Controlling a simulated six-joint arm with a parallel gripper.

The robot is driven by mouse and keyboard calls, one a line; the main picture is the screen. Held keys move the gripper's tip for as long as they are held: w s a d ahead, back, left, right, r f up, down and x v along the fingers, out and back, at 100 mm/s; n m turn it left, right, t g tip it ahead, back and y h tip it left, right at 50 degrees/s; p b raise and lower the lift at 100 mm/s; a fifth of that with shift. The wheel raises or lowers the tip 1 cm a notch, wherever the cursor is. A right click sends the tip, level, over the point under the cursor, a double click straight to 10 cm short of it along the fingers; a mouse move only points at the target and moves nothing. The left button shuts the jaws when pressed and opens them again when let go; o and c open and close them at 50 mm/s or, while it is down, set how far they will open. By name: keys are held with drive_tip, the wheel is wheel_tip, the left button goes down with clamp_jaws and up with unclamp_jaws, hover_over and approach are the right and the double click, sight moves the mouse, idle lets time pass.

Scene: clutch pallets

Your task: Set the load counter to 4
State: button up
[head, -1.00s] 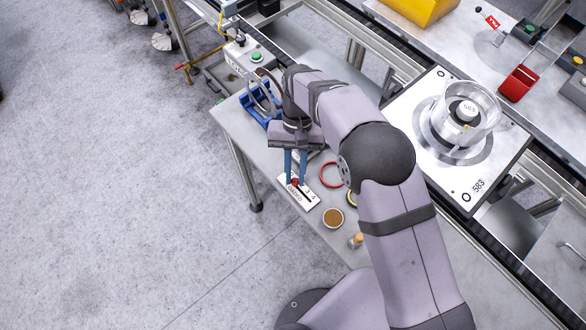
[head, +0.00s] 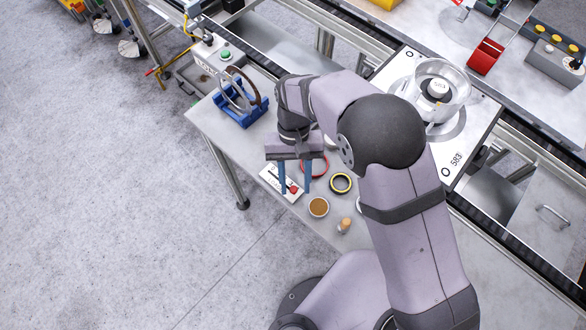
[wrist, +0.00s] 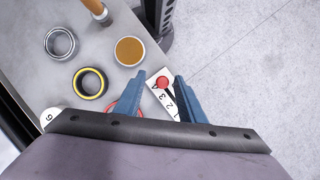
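The load counter is a small white plate (head: 270,176) with a row of numbers and a red slider knob (head: 293,188). The wrist view shows the plate (wrist: 176,103) with 1, 2 and 3 readable. Nothing is held.
Close by on the table lie a red ring (head: 318,166), a yellow-and-black ring (head: 341,183), a round brown-topped container (head: 318,207) and a wooden-handled piece (head: 345,225). A blue cradle (head: 237,114) stands at the back left. The table's front edge is close to the plate.

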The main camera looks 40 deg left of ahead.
drive_tip(key=shift+a+r, duration=0.1)
drive_tip(key=shift+a, duration=0.1)
drive_tip(key=shift+w+a+r+b, duration=0.1)
drive_tip(key=shift+w+r+b, duration=0.05)
drive_tip(key=shift+r+b, duration=0.15)
drive_tip(key=b+v, duration=0.2)
drive_tip(key=v, duration=0.4)
drive_tip(key=shift+r, duration=0.25)
drive_tip(key=shift+w, duration=0.1)
